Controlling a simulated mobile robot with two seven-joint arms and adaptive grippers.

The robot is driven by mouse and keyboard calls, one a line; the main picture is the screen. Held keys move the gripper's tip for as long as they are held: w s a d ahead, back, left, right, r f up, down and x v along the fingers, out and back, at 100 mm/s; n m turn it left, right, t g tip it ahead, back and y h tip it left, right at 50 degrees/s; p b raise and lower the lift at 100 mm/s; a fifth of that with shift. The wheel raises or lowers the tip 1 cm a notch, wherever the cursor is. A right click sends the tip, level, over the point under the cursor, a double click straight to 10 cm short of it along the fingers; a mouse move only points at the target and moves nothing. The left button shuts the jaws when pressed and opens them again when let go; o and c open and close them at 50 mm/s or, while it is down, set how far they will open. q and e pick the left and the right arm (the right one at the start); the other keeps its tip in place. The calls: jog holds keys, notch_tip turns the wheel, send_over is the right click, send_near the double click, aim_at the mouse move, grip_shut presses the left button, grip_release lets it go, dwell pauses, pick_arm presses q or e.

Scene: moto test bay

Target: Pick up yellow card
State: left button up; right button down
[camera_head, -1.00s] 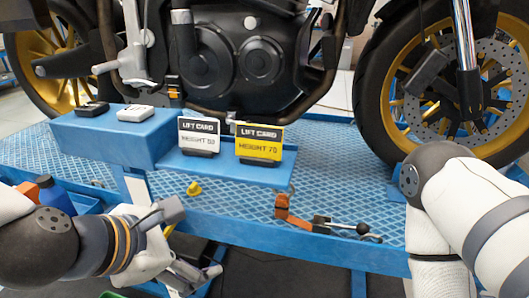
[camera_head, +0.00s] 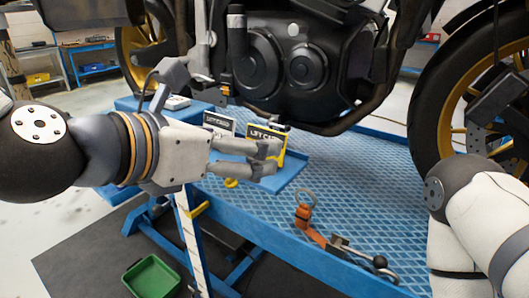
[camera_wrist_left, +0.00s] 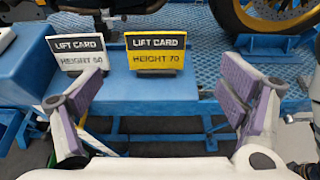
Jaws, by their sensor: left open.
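The yellow card (camera_wrist_left: 156,61), marked LIFT CARD HEIGHT 70, stands upright in a dark holder on a blue shelf (camera_wrist_left: 150,104). In the head view the yellow card (camera_head: 279,149) is partly hidden by my left gripper (camera_head: 268,160). In the left wrist view my left gripper (camera_wrist_left: 156,110) is open, its fingers spread wide, with the yellow card ahead between them and no visible contact. My right gripper is out of view; only my right arm shows.
A motorcycle (camera_head: 285,65) stands on the blue lift platform (camera_head: 350,185) behind the cards. An orange clamp with a black-knobbed lever (camera_head: 335,245) sits on the platform's near edge. A green bin (camera_head: 152,277) is on the floor at the lower left.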

aim_at(265, 138)
pick_arm(q)
jog(key=x, duration=0.9)
jog(key=shift+w+a, duration=0.2)
jog(key=shift+w, duration=0.05)
jog(key=shift+s+r, duration=0.1)
jog(key=shift+c, duration=0.3)
jog(key=c, duration=1.2)
